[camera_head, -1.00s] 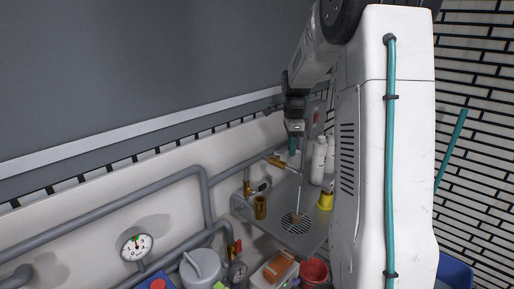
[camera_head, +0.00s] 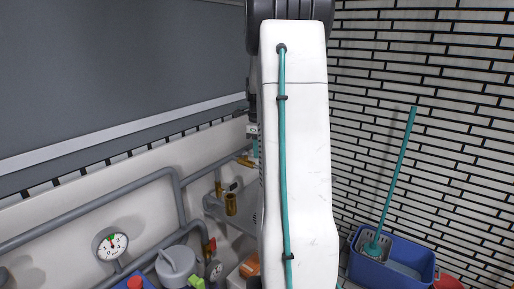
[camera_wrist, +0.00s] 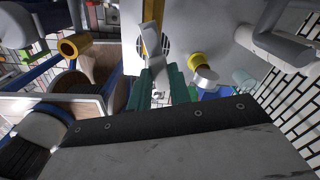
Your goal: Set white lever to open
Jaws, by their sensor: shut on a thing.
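My gripper (camera_wrist: 162,88) has green fingers and shows in the wrist view. It is shut on a pale, flat piece that looks like the white lever (camera_wrist: 152,38), in front of a brass-coloured strip. The fingers cover its lower end, and I cannot tell its exact setting. In the head view my arm hides most of the gripper; only a bit of green shows at the arm's left edge. A brass fitting (camera_head: 244,161) on a grey pipe shows just left of it.
A yellow-collared thing (camera_wrist: 197,64) is close right of the fingers. Pipes and a gauge (camera_head: 112,246) are left. A blue mop bucket (camera_head: 395,265) is at lower right.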

